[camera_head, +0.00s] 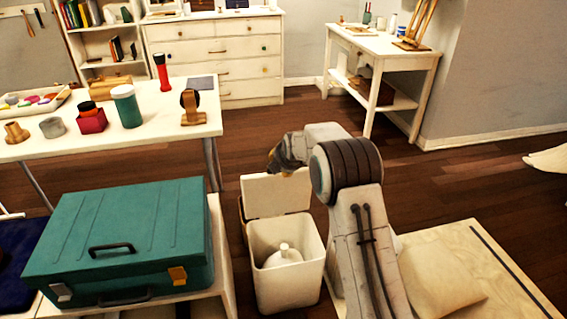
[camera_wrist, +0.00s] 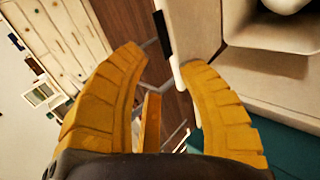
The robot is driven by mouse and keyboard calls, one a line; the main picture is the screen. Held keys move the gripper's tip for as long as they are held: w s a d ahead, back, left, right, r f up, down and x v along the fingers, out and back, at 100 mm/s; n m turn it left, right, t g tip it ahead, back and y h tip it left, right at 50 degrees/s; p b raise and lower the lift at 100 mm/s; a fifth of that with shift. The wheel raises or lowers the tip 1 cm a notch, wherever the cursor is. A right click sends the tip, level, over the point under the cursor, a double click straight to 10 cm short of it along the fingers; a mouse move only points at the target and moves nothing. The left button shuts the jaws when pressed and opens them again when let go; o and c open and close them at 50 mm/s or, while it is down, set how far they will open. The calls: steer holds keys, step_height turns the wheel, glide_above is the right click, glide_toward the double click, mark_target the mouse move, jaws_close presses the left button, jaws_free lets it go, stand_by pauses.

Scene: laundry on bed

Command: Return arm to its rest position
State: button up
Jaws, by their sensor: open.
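My arm rises at the centre right of the head view and bends left. My gripper (camera_head: 278,160) is at its end, small and partly hidden, by the top edge of the raised lid (camera_head: 276,195) of a white bin (camera_head: 288,292). I cannot tell whether it touches the lid. In the wrist view my gripper (camera_wrist: 161,57) has its two yellow fingers spread apart, with no object held at the tips. A narrow yellow-brown piece shows between the finger bases; I cannot tell what it is.
A white rounded object (camera_head: 283,256) lies in the bin. A teal case (camera_head: 125,240) is on a stand left of it. A white table (camera_head: 150,138) with several items is behind. A cushion (camera_head: 437,275) lies right of my arm. Wooden floor (camera_head: 440,185) is open at right.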

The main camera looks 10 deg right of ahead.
steer(key=s+r+m+g+p, duration=0.2)
steer(key=s+r+m+p, duration=0.8)
steer(key=s+r, duration=1.05)
steer(key=s+r+m+g+p, duration=0.1)
steer(key=s+r+m+p, duration=0.3)
steer(key=s, duration=1)
steer(key=s+r+m+g+p, duration=0.2)
steer(key=s+r+m+p, duration=0.2)
steer(key=s+r+p, duration=0.4)
steer(key=s+p, duration=0.2)
steer(key=s, duration=0.4)
steer(key=shift+s+r+p, duration=0.3)
steer(key=shift+s+p, duration=0.05)
steer(key=shift+s, duration=0.05)
